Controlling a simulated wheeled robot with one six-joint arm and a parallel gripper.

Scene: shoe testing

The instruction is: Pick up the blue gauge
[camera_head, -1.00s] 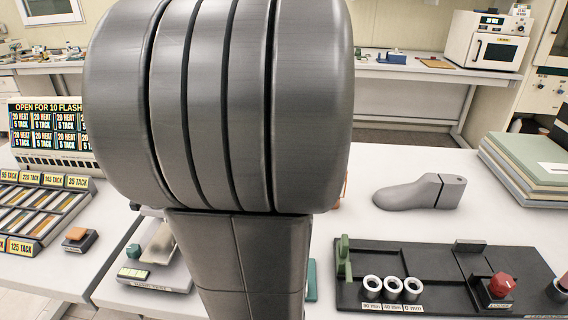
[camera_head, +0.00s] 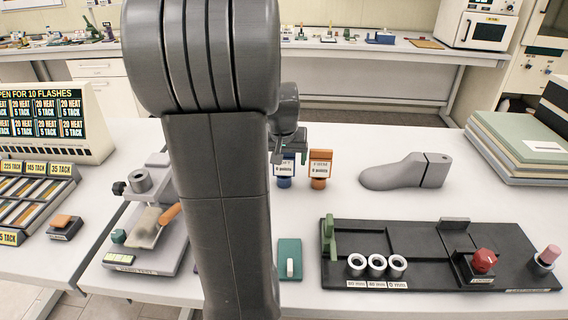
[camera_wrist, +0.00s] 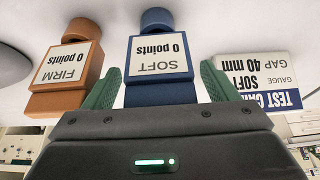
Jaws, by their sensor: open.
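The blue gauge (camera_wrist: 160,92) has a white label reading SOFT, 0 points, and a round blue end. In the wrist view it appears upside down, between the green fingers of my gripper (camera_wrist: 161,66). The fingers are open, one on each side of it; I cannot tell whether they touch it. In the head view the blue gauge (camera_head: 284,183) stands upright on the white table, partly hidden by my arm and gripper. The similar orange gauge (camera_head: 318,183), labelled FIRM, stands just right of it; it also shows at the left of the wrist view (camera_wrist: 68,75).
A test card (camera_wrist: 262,75) is beside the blue gauge in the wrist view. A grey shoe last (camera_head: 405,172) lies to the right. A black fixture tray (camera_head: 420,280) with rings and a red knob is in front. A grey device (camera_head: 140,245) stands left of my arm.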

